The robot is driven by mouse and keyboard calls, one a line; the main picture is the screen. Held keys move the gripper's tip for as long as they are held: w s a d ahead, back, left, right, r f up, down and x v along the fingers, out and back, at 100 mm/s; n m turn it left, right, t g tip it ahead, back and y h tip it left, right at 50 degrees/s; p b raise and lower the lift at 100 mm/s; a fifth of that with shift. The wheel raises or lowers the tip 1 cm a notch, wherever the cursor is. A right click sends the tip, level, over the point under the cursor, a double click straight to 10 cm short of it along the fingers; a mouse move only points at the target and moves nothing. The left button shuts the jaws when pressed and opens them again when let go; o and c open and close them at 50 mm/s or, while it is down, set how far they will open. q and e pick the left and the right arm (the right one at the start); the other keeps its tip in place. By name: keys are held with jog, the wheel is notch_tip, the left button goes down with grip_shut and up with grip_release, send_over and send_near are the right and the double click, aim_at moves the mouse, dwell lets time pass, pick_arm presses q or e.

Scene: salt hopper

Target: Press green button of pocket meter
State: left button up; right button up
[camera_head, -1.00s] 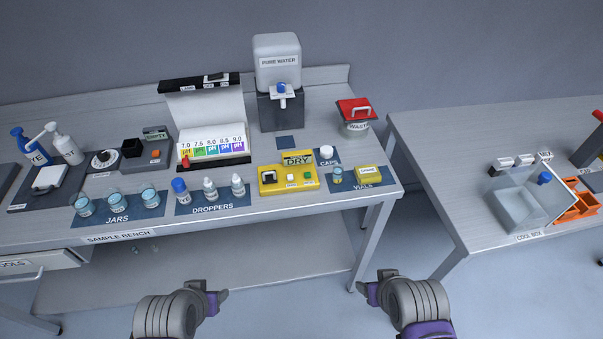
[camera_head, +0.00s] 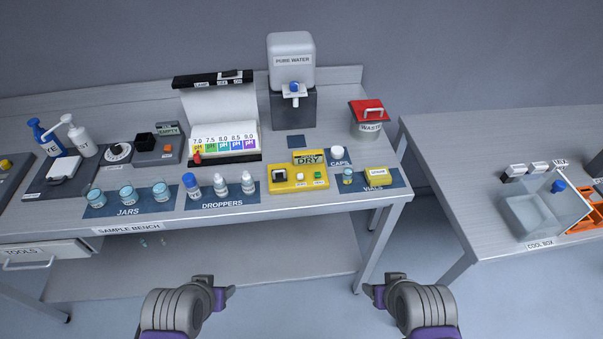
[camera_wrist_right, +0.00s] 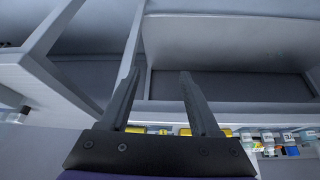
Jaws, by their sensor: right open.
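The yellow pocket meter (camera_head: 285,187) lies near the front edge of the sample bench, with a raised display reading DRY (camera_head: 309,160). On its top are a dark square socket, a small white button and a green button (camera_head: 318,176) at the right. My left gripper (camera_head: 233,291) hangs in front of the bench, below its top, and its jaw gap does not show clearly. My right gripper (camera_head: 368,290) is also in front of the bench, apart from the meter. In the right wrist view its two fingers (camera_wrist_right: 158,75) are spread, with nothing between them.
The pure water dispenser (camera_head: 291,55) and waste bin (camera_head: 368,120) stand behind. A second table (camera_head: 455,165) is at right, across a floor gap.

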dwell(0.4)
grip_shut()
dwell(1.6)
